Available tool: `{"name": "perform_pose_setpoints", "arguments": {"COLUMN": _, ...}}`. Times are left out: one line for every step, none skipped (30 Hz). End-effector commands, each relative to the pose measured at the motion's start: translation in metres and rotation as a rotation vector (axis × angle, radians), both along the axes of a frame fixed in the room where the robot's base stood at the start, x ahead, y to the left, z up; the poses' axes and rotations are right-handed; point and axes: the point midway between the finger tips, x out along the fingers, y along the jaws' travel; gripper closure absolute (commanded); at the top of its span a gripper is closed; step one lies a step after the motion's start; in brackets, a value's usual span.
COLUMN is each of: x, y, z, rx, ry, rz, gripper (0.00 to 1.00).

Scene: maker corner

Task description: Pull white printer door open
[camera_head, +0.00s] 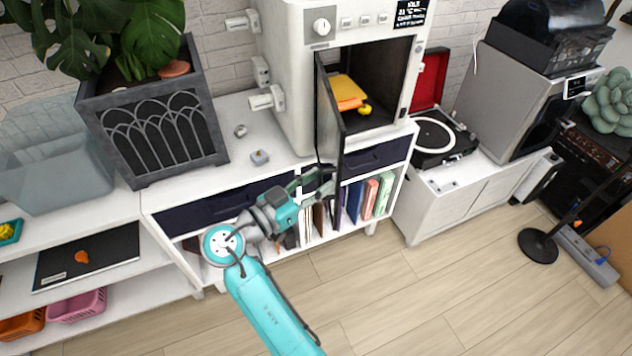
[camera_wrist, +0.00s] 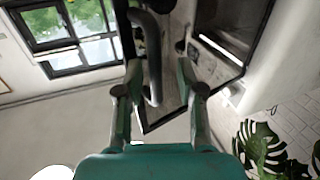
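The white printer (camera_head: 290,75) stands on a white cabinet. Its dark-framed door (camera_head: 328,115) is hinged at the left of the opening and stands wide open, seen almost edge-on. Inside the printer lie an orange-yellow object and a small yellow piece. My gripper (camera_head: 318,186) is at the lower part of the door, on its outer side. In the wrist view the dark bar handle (camera_wrist: 152,60) passes between the spread fingers of my gripper (camera_wrist: 160,78), nearer the left finger. A gap shows by the right finger. Whether either finger touches the handle is unclear.
A grey planter (camera_head: 160,135) with a large-leaved plant stands left of the printer. Books fill the shelf below the printer. The wooden floor (camera_head: 430,290) in front is clear.

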Motion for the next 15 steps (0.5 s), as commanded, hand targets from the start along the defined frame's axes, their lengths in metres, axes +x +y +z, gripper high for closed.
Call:
{"name": "perform_pose_setpoints", "arguments": {"x": 0.0, "y": 0.0, "z": 0.0, "rx": 0.001, "ry": -0.001, "rz": 0.0, "gripper": 0.62}}
{"name": "perform_pose_setpoints", "arguments": {"x": 0.0, "y": 0.0, "z": 0.0, "rx": 0.001, "ry": -0.001, "rz": 0.0, "gripper": 0.62}}
{"name": "perform_pose_setpoints", "arguments": {"x": 0.0, "y": 0.0, "z": 0.001, "rx": 0.0, "ry": -0.001, "rz": 0.0, "gripper": 0.62}}
{"name": "perform_pose_setpoints", "arguments": {"x": 0.0, "y": 0.001, "z": 0.001, "rx": 0.0, "ry": -0.001, "rz": 0.001, "gripper": 0.62}}
{"name": "perform_pose_setpoints", "arguments": {"x": -0.001, "y": 0.001, "z": 0.001, "rx": 0.0, "ry": -0.001, "rz": 0.001, "gripper": 0.62}}
{"name": "perform_pose_setpoints", "arguments": {"x": -0.002, "y": 0.003, "z": 0.001, "rx": 0.0, "ry": -0.001, "rz": 0.001, "gripper": 0.62}}
{"name": "perform_pose_setpoints", "arguments": {"x": -0.003, "y": 0.005, "z": 0.001, "rx": 0.0, "ry": -0.001, "rz": 0.001, "gripper": 0.62}}
{"name": "perform_pose_setpoints", "arguments": {"x": -0.005, "y": 0.007, "z": 0.001, "rx": 0.001, "ry": -0.002, "rz": 0.002, "gripper": 0.62}}
{"name": "perform_pose_setpoints", "arguments": {"x": -0.008, "y": 0.011, "z": 0.001, "rx": 0.0, "ry": -0.001, "rz": 0.003, "gripper": 0.62}}
{"name": "perform_pose_setpoints", "arguments": {"x": -0.011, "y": 0.014, "z": 0.001, "rx": 0.0, "ry": -0.001, "rz": 0.004, "gripper": 0.62}}
{"name": "perform_pose_setpoints", "arguments": {"x": -0.014, "y": 0.018, "z": 0.001, "rx": 0.001, "ry": -0.002, "rz": 0.004, "gripper": 0.62}}
{"name": "perform_pose_setpoints", "arguments": {"x": -0.018, "y": 0.024, "z": 0.001, "rx": 0.001, "ry": -0.002, "rz": 0.005, "gripper": 0.62}}
{"name": "perform_pose_setpoints", "arguments": {"x": -0.022, "y": 0.029, "z": 0.001, "rx": 0.001, "ry": -0.001, "rz": 0.005, "gripper": 0.62}}
{"name": "perform_pose_setpoints", "arguments": {"x": -0.026, "y": 0.033, "z": 0.001, "rx": 0.0, "ry": -0.001, "rz": 0.005, "gripper": 0.62}}
{"name": "perform_pose_setpoints", "arguments": {"x": -0.032, "y": 0.04, "z": 0.001, "rx": 0.001, "ry": -0.002, "rz": 0.005, "gripper": 0.62}}
